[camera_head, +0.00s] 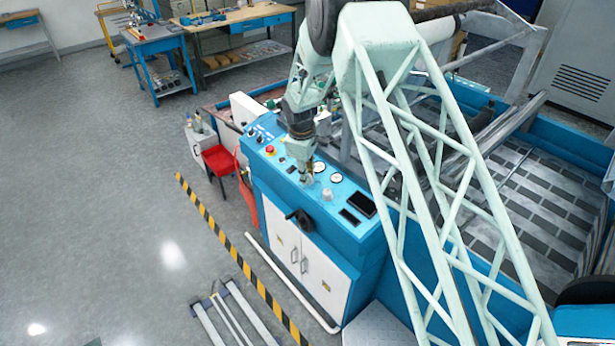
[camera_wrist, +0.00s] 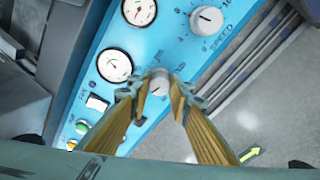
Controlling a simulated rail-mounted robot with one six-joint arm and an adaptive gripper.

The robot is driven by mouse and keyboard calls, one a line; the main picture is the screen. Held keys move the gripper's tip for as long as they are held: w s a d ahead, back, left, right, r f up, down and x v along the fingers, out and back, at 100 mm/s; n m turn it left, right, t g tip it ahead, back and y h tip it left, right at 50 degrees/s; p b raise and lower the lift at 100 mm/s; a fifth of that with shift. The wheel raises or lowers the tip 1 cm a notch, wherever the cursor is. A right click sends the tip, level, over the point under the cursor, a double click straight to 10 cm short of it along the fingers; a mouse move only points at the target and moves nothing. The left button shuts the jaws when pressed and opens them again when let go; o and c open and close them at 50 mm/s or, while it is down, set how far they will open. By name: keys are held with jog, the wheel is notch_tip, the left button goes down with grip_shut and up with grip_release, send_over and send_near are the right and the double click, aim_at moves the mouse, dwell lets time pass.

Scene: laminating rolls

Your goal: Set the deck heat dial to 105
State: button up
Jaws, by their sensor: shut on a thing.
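The deck heat dial (camera_wrist: 157,85) is a small grey-white knob on the blue control panel, with a dark pointer line on its face. Part of its scale and label is hidden by my fingers, and I cannot read its setting. My gripper (camera_wrist: 160,88) is shut on the dial, one yellow-brown finger on each side. In the head view my gripper (camera_head: 306,178) reaches down onto the top of the panel (camera_head: 345,215), and the dial is hidden there.
A larger speed dial (camera_wrist: 207,20) is near my gripper, with two round gauges (camera_wrist: 114,65) (camera_wrist: 139,10) beside it. A white switch (camera_wrist: 97,103) and coloured buttons (camera_wrist: 82,127) are at lower left. In the head view a red button (camera_head: 270,150) stands on the panel.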

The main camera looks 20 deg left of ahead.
jog(key=shift+f+m+b, duration=0.15)
jog(key=shift+m+b, duration=0.45)
jog(key=shift+b, duration=0.55)
jog(key=m+b, duration=0.4)
jog(key=b, duration=0.1)
jog(key=shift+t, duration=0.3)
jog(key=m+b, duration=0.6)
jog(key=b, duration=0.1)
jog(key=shift+s+a+m+t+h, duration=0.1)
jog(key=shift+m+t+h, duration=0.2)
jog(key=shift+m+h, duration=0.1)
jog(key=m+b, duration=0.5)
jog(key=m, duration=0.1)
jog(key=shift+h+b, duration=0.3)
jog(key=shift+b, duration=0.1)
jog(key=m+b, duration=0.3)
jog(key=m, duration=0.3)
jog(key=shift+m+h, duration=0.3)
jog(key=o, duration=0.8)
